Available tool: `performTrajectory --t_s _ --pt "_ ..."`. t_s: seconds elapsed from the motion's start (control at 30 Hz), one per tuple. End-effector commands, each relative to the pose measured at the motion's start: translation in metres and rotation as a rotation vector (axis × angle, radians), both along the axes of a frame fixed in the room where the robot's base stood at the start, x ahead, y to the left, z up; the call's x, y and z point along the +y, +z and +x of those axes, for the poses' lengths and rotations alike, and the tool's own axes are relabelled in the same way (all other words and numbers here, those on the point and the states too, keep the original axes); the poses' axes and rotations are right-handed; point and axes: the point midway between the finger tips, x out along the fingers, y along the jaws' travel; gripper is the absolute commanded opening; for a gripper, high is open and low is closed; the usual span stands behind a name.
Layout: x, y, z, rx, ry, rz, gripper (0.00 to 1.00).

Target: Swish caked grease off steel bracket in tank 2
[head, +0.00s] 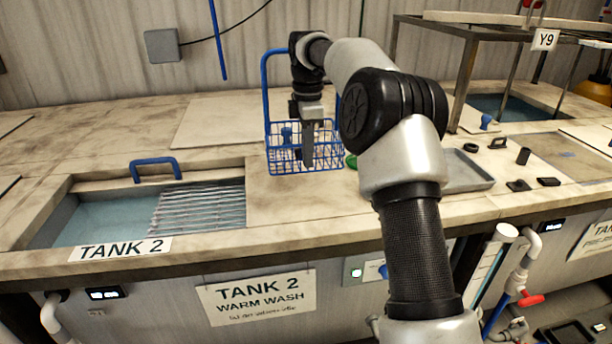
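Tank 2 (58,212) is set into the bench at the left, with blue water (110,218) in its left part. A ribbed metal panel (200,208) covers its right part. A blue wire basket (275,160) with a tall handle stands on the bench right of the tank. My gripper (309,158) points down at the basket, its fingers low among the wires. I cannot tell whether the fingers are open or shut, or whether they hold anything. I cannot make out the steel bracket; wires and fingers hide part of the basket's inside.
A blue handle (155,168) stands at tank 2's back edge. A grey tray (468,172) and several small dark parts (523,156) lie right of my arm. A metal frame with a Y9 sign (544,39) stands over another tank at the back right. Bench left of the basket is clear.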

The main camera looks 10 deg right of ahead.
Motion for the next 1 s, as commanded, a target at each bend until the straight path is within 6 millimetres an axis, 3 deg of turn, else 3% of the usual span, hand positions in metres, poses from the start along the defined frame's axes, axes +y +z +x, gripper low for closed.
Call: performTrajectory --t_s 0.37,1.0 --pt "0.000 0.004 0.000 -0.003 0.000 0.000 0.00" --pt "0.000 -0.075 -0.001 0.001 0.001 -0.001 0.00"
